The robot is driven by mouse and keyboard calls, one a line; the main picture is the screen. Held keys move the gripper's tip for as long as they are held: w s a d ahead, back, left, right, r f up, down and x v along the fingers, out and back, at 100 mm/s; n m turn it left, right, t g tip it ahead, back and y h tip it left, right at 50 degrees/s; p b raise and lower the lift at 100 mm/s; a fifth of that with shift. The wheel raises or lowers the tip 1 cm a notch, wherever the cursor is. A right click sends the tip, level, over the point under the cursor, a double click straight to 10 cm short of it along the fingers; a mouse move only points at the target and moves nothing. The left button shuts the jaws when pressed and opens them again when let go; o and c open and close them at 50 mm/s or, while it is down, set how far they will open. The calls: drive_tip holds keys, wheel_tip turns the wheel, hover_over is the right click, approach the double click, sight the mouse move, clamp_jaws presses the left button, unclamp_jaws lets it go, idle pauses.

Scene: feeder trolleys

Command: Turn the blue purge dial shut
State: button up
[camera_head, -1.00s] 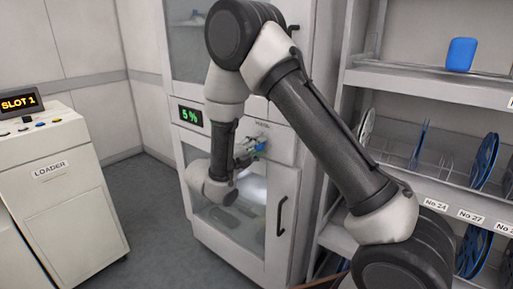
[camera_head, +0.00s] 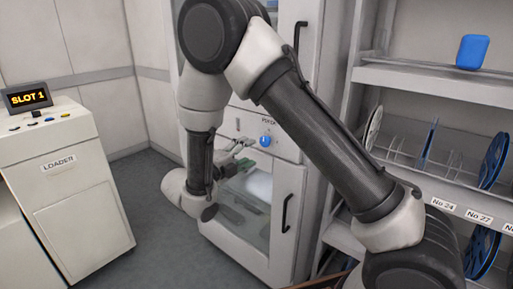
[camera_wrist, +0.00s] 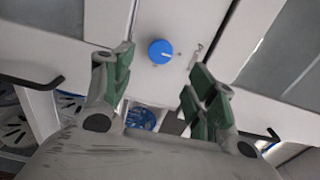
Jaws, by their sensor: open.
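The blue purge dial (camera_head: 266,141) is a round knob on the white cabinet front, between the upper and lower doors. In the wrist view the dial (camera_wrist: 160,51) carries a pale mark and lies beyond my fingertips, between them in the picture. My gripper (camera_wrist: 158,76) has green-padded fingers spread wide, with nothing between them. In the head view my gripper (camera_head: 247,153) is just left of the dial, apart from it. The exact gap in depth is hard to tell.
The cabinet's lower door has a window and a black handle (camera_head: 287,213). A shelf (camera_head: 430,80) with a blue container (camera_head: 472,52) and upright reels (camera_head: 494,161) stands at right. A loader (camera_head: 75,190) reading SLOT 1 stands at left, with open floor between.

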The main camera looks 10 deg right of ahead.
drive_tip(key=shift+v, duration=1.65)
drive_tip(key=s+d+m+g+y, duration=0.5)
drive_tip(key=s+d+m+g, duration=0.8)
drive_tip(key=m, duration=1.3)
drive_tip(key=s+d+r+m+t+y, duration=0.6)
drive_tip(key=s+d+r+m+y, duration=0.3)
drive_tip(key=m, duration=0.8)
drive_tip(key=s+d+r, duration=0.2)
drive_tip(key=s+r, duration=0.2)
drive_tip(key=s, duration=0.1)
drive_tip(key=shift+r+t+y, duration=0.3)
drive_tip(key=shift+t, duration=0.1)
